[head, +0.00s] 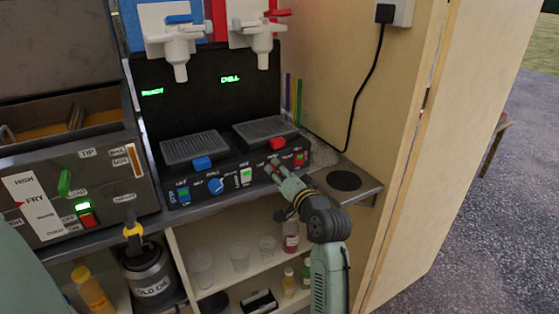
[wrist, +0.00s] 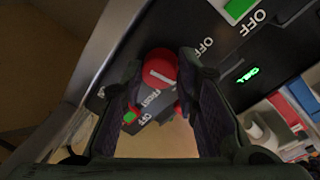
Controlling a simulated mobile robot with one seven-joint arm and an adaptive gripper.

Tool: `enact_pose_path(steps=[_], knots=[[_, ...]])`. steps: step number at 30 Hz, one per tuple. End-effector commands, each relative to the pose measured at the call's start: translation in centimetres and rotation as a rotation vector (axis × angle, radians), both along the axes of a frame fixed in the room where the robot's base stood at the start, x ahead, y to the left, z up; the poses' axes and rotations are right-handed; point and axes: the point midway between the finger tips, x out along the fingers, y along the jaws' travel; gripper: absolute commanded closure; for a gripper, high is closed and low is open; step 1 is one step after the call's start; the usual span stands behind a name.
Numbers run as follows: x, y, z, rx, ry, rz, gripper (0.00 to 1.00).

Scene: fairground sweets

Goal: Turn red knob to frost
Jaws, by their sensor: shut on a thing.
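The red knob (wrist: 160,68) shows in the wrist view with a white pointer line on its face, between my two fingers. Below it in that view are a label that seems to read FROST and an OFF label beside a green switch (wrist: 129,117). My gripper (wrist: 158,92) is shut on the red knob, one finger on each side. In the head view my gripper (head: 274,169) is at the right part of the black machine's front panel (head: 256,178) and largely hides the knob. The green display (head: 230,79) above reads CHILL.
A blue knob (head: 215,186) and a white-framed green switch (head: 246,176) sit left of my gripper; a red switch (head: 298,158) sits close right. A wooden wall (head: 385,150) stands to the right. Drip trays are above the panel, and a shelf (head: 225,295) with bottles and cups is below.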

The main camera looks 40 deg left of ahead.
Motion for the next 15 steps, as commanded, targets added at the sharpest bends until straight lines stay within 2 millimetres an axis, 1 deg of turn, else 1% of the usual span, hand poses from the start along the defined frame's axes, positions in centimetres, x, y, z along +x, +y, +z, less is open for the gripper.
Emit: enact_pose_path(steps=[1,15], knots=[[-0.07,0.06,0.64,0.016,0.044,0.002,1.0],[0.09,0.02,0.39,0.188,0.453,0.002,1.0]])
